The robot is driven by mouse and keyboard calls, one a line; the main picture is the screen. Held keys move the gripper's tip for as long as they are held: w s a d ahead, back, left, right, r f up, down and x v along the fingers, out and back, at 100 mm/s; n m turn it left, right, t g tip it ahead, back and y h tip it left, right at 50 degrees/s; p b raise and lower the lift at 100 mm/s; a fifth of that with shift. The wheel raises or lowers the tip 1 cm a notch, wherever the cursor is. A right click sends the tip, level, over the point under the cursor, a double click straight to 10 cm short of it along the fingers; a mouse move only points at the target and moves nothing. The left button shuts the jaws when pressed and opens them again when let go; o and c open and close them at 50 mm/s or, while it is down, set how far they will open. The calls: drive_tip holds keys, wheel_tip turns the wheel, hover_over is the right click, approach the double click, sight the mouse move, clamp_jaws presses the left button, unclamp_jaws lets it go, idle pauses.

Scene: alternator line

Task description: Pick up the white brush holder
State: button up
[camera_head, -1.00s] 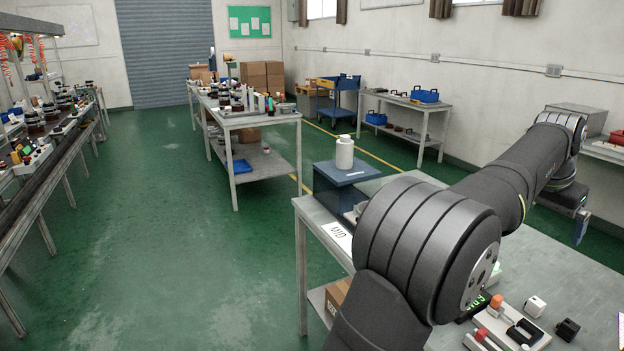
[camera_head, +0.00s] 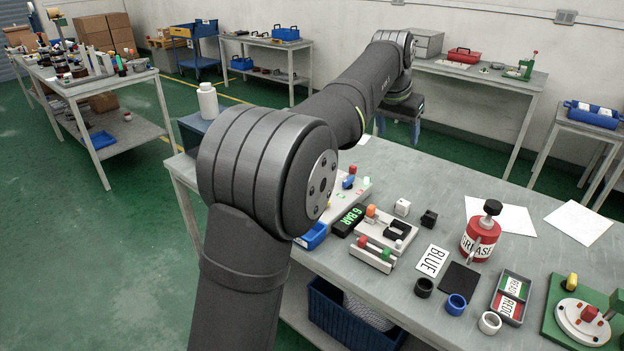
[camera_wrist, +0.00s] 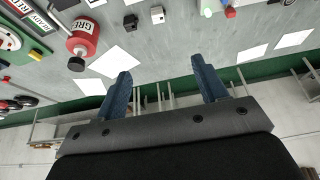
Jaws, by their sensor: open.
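The white brush holder (camera_head: 402,207) is a small white block with a dark spot. It sits on the grey workbench (camera_head: 450,190), just behind a similar black block (camera_head: 428,219). In the wrist view the white brush holder (camera_wrist: 157,14) is near the top edge, with the black block (camera_wrist: 130,22) to its left. My gripper (camera_head: 398,132) is above the far part of the bench in the head view, well apart from the white block. In the wrist view its blue fingers (camera_wrist: 160,68) are spread wide with nothing between them.
A grey fixture with coloured knobs (camera_head: 388,238) stands left of the blocks. A red grease can (camera_head: 480,236) stands to their right. White sheets (camera_head: 500,215) lie behind the can. Black, blue and white rings and a divided tray (camera_head: 512,297) are nearer the front.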

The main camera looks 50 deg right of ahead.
hover_over(402, 202)
drive_tip(key=a, duration=0.3)
drive_tip(key=shift+m, duration=0.4)
wheel_tip(402, 202, down, 24)
drive_tip(key=shift+s+d+f, duration=0.15)
drive_tip(key=shift+d+x, duration=0.15)
drive_tip(key=shift+x, duration=1.35)
drive_tip(key=shift+d+x, duration=0.15)
drive_tip(key=shift+x, duration=1.35)
drive_tip(key=shift+c, duration=0.3)
drive_tip(key=c, duration=1.2)
drive_tip(key=shift+r, duration=0.2)
